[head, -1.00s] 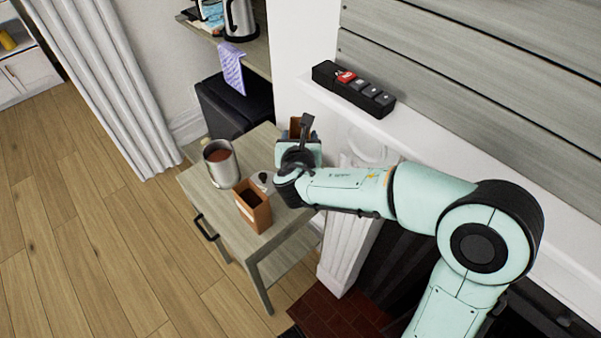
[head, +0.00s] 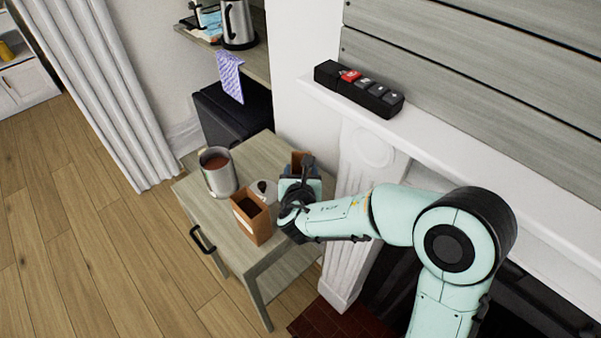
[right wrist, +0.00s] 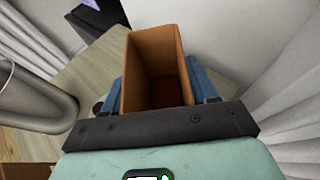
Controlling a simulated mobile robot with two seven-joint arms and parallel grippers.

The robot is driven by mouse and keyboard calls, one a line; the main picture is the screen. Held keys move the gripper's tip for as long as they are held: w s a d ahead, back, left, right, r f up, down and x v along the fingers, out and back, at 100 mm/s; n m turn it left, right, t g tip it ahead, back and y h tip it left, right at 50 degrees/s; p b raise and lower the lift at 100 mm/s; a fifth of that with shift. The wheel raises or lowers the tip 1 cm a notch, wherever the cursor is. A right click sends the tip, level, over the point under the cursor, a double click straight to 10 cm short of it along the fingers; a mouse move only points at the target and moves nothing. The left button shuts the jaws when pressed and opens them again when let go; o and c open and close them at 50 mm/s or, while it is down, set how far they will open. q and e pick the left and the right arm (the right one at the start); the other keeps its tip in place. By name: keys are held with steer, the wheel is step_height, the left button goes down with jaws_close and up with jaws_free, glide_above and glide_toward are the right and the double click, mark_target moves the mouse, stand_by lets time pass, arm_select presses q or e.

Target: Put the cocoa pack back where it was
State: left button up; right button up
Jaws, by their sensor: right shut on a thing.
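My right gripper (head: 296,178) is shut on a brown open-topped pack (head: 300,158) at the right back of the small wooden side table (head: 258,150). In the right wrist view the pack (right wrist: 158,65) is upright between blue fingers, its open top and bare brown inner walls showing. I cannot tell whether its base touches the table. A second brown pack (head: 252,222) with dark contents stands on the table nearer the front. Which one is the cocoa pack is not readable. My left gripper is not in view.
A metal can (head: 218,173) with brown contents stands at the table's left. A small grey-white rounded object (head: 263,190) lies between the packs. The white mantel (head: 430,135), bearing a black switch strip (head: 358,88), is to the right. A shelf (head: 255,55) with a kettle is behind.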

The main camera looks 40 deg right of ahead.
steer(key=shift+f, duration=0.1)
steer(key=o, duration=1.2)
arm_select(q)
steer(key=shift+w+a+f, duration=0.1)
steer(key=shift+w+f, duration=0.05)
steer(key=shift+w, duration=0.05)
arm_select(e)
steer(key=shift+r, duration=0.25)
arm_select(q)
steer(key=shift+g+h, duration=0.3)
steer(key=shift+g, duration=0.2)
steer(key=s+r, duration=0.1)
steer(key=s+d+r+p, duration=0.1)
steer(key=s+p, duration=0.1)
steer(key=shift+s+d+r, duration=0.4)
arm_select(e)
steer(key=v, duration=1.2)
steer(key=shift+f, duration=0.1)
